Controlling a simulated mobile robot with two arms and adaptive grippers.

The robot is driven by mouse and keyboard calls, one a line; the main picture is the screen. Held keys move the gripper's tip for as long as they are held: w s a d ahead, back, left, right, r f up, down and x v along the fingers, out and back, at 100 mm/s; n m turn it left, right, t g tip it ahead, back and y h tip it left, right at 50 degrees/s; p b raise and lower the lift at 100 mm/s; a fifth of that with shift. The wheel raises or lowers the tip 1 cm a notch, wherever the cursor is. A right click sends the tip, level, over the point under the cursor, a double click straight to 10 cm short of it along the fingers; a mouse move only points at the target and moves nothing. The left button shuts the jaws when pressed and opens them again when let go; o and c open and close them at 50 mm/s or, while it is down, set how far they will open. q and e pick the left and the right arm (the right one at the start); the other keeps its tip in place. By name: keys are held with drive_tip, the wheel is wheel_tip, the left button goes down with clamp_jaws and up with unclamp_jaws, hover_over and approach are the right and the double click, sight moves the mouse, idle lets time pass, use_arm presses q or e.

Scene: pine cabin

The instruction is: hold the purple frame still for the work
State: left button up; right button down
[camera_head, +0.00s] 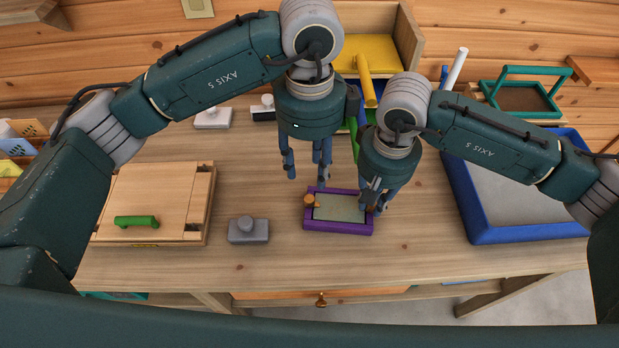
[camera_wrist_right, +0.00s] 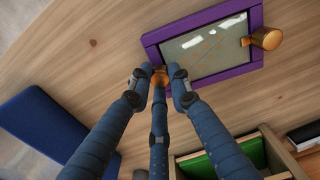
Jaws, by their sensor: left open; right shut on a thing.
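The purple frame (camera_head: 337,228) lies on the wooden table, around a pale greenish panel (camera_head: 338,207). An orange knob (camera_head: 309,200) stands at its left end. The purple frame (camera_wrist_right: 205,17) also shows in the right wrist view, with that knob (camera_wrist_right: 266,38) at its far end. My right gripper (camera_head: 375,198) is at the frame's right end. In the right wrist view its fingers (camera_wrist_right: 160,82) are shut on a second orange knob (camera_wrist_right: 161,76), partly hidden by them. My left gripper (camera_head: 305,170) is open and empty, above and behind the frame.
A grey block with a knob (camera_head: 248,231) stands left of the frame. A wooden box with a green handle (camera_head: 137,221) is further left. A blue-rimmed tray (camera_head: 530,234) lies at the right. The table in front of the frame is clear.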

idle(0.3)
drive_tip(key=c, duration=1.5)
unclamp_jaws()
drive_tip(key=shift+c, duration=0.2)
drive_tip(key=shift+r, duration=0.15)
